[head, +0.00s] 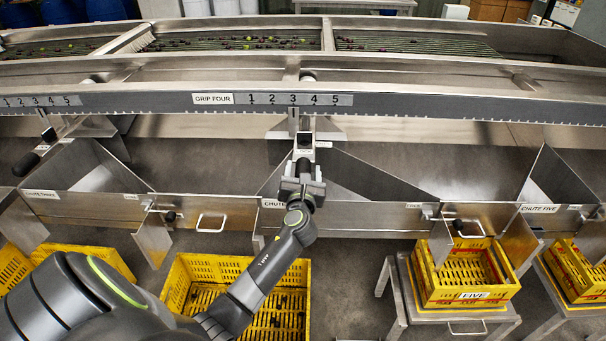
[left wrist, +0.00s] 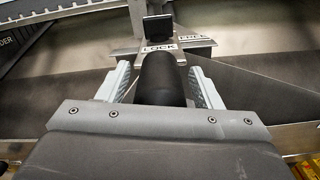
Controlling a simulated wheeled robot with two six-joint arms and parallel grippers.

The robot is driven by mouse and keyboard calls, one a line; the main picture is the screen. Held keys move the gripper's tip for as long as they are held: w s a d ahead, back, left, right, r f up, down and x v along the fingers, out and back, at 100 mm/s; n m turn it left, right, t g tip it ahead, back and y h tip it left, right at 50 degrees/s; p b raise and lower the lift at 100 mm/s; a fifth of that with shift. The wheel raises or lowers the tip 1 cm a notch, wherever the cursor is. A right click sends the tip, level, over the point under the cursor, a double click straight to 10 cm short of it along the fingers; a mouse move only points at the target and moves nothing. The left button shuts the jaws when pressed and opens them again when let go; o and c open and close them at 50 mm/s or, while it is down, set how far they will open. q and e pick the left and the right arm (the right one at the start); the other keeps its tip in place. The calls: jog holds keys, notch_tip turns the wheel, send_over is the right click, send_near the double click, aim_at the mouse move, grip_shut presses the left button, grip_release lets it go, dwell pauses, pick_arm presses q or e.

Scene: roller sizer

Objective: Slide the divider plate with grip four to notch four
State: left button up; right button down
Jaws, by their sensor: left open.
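The label GRIP FOUR (head: 212,98) sits on the steel rail, left of a scale (head: 300,99) numbered 1 to 5. Grip four's carriage (head: 304,140) hangs below that scale, close to number 3. My left gripper (head: 303,178) is at this grip from the front. In the left wrist view, the dark round grip handle (left wrist: 160,78) lies between the two pale fingers, with the jaw open around it. Beyond it are a LOCK label (left wrist: 160,48), a FREE label (left wrist: 193,37) and a black block (left wrist: 158,27). The divider plate is not clearly told apart. My right gripper is not in view.
Another grip (head: 28,163) hangs at the left under its own scale. Steel chute walls (head: 375,178) stand on both sides of my gripper. Yellow crates (head: 190,268) stand below, one marked FIVE (head: 475,295). The toothed rail (head: 430,107) runs across above.

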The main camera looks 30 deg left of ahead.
pick_arm(q)
jog(key=shift+c, duration=0.2)
grip_shut()
jog(key=w+d, duration=0.3)
jog(key=d, duration=0.2)
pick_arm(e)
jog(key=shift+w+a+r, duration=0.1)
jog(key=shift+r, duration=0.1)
pick_arm(q)
jog(key=shift+o, duration=0.2)
grip_release()
jog(key=shift+w+d, duration=0.1)
